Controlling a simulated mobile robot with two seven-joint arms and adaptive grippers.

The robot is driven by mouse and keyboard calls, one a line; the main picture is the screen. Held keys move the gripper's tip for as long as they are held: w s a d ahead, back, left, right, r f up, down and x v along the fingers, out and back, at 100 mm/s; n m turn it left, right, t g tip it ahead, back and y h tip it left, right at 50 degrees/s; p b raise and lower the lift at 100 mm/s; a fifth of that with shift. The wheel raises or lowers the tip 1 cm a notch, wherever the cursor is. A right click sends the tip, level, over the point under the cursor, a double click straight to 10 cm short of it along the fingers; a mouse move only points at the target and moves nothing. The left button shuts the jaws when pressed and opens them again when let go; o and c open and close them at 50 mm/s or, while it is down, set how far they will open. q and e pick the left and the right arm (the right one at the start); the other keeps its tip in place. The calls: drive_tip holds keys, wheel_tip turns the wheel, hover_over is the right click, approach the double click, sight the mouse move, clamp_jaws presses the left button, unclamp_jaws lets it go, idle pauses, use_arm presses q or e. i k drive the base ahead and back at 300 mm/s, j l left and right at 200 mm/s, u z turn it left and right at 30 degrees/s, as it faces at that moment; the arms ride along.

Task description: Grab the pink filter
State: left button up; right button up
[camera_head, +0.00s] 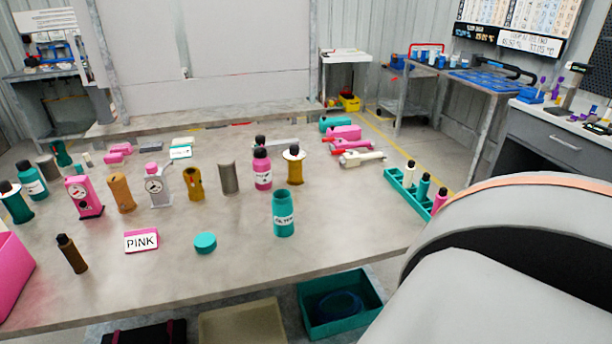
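A pink bottle-shaped item (262,174) with a small pale label and a dark top stands upright near the middle of the table; its label is too small to read. In front of it stands a teal cylinder (284,213) whose label seems to read FILTER. A pink block (141,241) with a white label reading PINK lies at the front left. I cannot tell for certain which item is the pink filter. Neither of my grippers is in view. A large white and black part of my own body fills the lower right and hides that table corner.
The grey table (330,235) has clear room at its front right. A pink bin (12,275) is at the left edge. A brown bottle (70,254), a teal disc (205,243) and a pink gauge unit (83,198) stand left. A teal rack (407,193) holds several bottles.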

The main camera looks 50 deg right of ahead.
sight(441, 196)
drive_tip(key=z, duration=2.35)
drive_tip(key=i+l, duration=0.15)
drive_tip(key=l, duration=0.15)
drive_tip(key=i+l, duration=0.15)
drive_tip(key=l+u, duration=0.05)
drive_tip(key=l, duration=0.05)
